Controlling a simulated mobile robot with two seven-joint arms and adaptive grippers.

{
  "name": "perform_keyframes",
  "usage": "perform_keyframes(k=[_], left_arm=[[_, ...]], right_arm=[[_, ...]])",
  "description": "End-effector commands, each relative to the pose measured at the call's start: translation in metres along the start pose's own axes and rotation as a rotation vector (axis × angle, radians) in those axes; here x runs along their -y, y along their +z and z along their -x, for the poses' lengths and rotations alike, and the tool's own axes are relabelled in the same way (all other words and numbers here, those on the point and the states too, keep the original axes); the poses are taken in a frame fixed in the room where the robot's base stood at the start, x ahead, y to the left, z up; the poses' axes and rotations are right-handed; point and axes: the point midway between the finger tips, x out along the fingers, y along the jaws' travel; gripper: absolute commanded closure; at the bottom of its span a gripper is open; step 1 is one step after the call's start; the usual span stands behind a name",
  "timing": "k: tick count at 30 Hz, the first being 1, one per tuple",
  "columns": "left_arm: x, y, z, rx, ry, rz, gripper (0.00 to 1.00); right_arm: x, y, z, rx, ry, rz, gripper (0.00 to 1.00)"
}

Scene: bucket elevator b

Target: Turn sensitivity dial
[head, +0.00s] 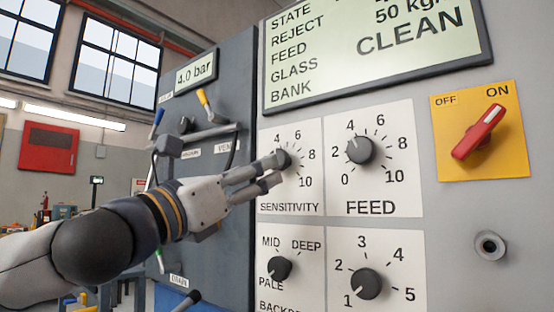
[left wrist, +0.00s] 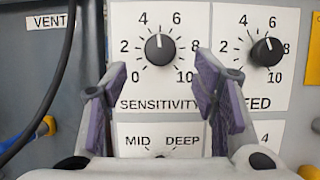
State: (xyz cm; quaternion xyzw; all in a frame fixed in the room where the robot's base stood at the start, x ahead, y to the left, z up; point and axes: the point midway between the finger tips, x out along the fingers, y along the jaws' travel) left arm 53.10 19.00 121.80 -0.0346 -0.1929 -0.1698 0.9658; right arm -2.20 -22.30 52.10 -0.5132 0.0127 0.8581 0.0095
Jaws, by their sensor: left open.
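The sensitivity dial (left wrist: 160,49) is a round black knob on a white scale plate marked 0 to 10. In the left wrist view its white mark points almost straight up, between 4 and 6. In the head view the dial (head: 284,158) is partly covered by my fingers. My left gripper (head: 275,170) reaches in from the left at the dial. In the left wrist view the gripper (left wrist: 162,78) is open, its fingertips apart on either side and lower in the picture than the dial, with nothing between them. Contact with the panel cannot be told. My right gripper is out of view.
The feed dial (head: 360,150) is close on the right. A backing dial (head: 279,268) and another knob (head: 367,284) sit below. A red switch (head: 478,132) is on a yellow plate at the right. Levers and a hose (left wrist: 50,90) are on the grey cabinet at left.

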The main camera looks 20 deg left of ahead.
Motion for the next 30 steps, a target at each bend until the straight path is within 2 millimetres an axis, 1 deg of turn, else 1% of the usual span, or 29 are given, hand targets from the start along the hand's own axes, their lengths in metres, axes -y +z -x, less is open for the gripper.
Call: perform_keyframes(k=[1,3,7,9,12,18,19,20,21,23,24,25,30], left_arm=[[0.002,0.004,-0.014,0.002,-0.002,-0.001,0.46],[0.001,0.004,-0.03,0.002,-0.001,-0.001,0.46],[0.001,0.003,-0.053,0.002,0.0,-0.002,0.46],[0.001,0.002,-0.06,0.001,-0.001,-0.002,0.46],[0.001,0.001,-0.065,0.0,-0.001,-0.002,0.46],[0.0,-0.001,-0.066,-0.001,-0.001,-0.002,0.46],[0.0,-0.001,-0.066,-0.001,-0.001,-0.002,0.48],[0.0,-0.001,-0.066,-0.001,-0.001,-0.002,0.55],[0.0,-0.001,-0.066,-0.001,-0.001,-0.002,0.64],[0.0,0.0,-0.065,-0.001,-0.001,-0.002,0.78],[0.0,0.0,-0.065,-0.001,-0.001,-0.002,0.87],[0.0,0.0,-0.065,-0.001,-0.001,-0.002,0.94],[0.0,0.0,-0.065,-0.001,-0.002,-0.004,0.94]], right_arm=[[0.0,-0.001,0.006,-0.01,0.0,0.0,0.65],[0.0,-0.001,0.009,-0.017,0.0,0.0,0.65],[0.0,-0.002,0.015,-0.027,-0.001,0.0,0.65],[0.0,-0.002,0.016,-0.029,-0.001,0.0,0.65],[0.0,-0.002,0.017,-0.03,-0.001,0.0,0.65],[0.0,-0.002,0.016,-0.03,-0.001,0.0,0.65],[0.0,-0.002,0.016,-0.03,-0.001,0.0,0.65],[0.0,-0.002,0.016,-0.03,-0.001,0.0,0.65],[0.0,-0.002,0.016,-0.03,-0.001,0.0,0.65],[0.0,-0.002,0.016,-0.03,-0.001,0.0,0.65],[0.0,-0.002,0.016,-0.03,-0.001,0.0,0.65],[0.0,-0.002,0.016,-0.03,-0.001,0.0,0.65],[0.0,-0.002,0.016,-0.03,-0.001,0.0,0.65]])
